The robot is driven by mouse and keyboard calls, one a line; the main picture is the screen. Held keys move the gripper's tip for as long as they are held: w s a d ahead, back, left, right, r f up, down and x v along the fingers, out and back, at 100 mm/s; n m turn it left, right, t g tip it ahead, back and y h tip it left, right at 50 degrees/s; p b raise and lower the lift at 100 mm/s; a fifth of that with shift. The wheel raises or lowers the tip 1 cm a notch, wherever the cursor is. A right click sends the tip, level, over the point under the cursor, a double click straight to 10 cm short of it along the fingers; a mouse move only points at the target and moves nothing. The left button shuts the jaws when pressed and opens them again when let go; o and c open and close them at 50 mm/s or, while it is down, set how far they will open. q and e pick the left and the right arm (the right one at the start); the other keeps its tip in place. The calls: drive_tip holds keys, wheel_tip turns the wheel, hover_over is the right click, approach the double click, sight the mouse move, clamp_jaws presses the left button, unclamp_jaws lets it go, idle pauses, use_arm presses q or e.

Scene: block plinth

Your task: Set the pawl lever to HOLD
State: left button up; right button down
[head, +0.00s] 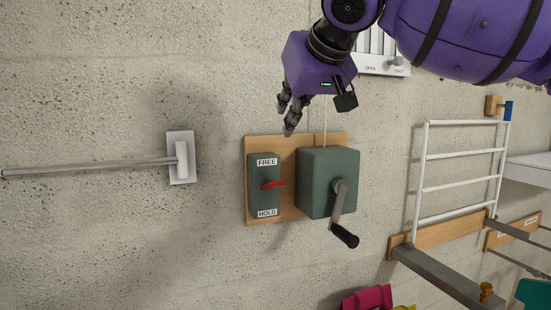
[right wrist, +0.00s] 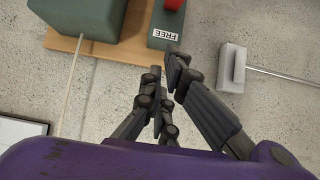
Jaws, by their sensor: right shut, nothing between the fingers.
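The red pawl lever (head: 273,184) sits on a dark green plate (head: 264,199) with a FREE label (head: 267,162) above and a HOLD label (head: 267,212) below. Its handle lies roughly level, between the two labels. In the right wrist view the red lever (right wrist: 173,4) is cut off at the top edge, beyond the FREE label (right wrist: 165,35). My right gripper (head: 286,118) is shut and empty, above the FREE end of the plate, apart from the lever. My left gripper is out of view.
The wooden board (head: 287,145) also bears a green box (head: 318,170) with a crank (head: 342,205); a cord runs upward from it. A grey wall fixture (head: 182,145) with a rod stands to the left. A white rack (head: 460,155) stands to the right.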

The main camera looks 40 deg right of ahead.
drive_tip(key=b, duration=0.1)
hover_over(272, 185)
drive_tip(key=w+d, duration=0.3)
drive_tip(key=w, duration=0.1)
drive_tip(key=f, duration=0.6)
drive_tip(key=shift+s+d+f, duration=0.15)
drive_tip(key=shift+s+f, duration=0.1)
drive_tip(key=shift+f, duration=0.15)
drive_tip(key=shift+s+a+f+p, duration=0.15)
drive_tip(key=shift+s+f+p, duration=0.1)
drive_tip(key=shift+s+f, duration=0.25)
drive_tip(key=shift+s+a+f+p, duration=0.1)
drive_tip(key=shift+s+f+p, duration=0.15)
drive_tip(key=shift+f, duration=0.4)
drive_tip(key=shift+s+f, duration=0.2)
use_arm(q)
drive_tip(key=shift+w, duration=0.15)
use_arm(e)
drive_tip(key=shift+f, duration=0.2)
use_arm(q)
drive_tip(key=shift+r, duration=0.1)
use_arm(e)
drive_tip(key=shift+f, duration=0.1)
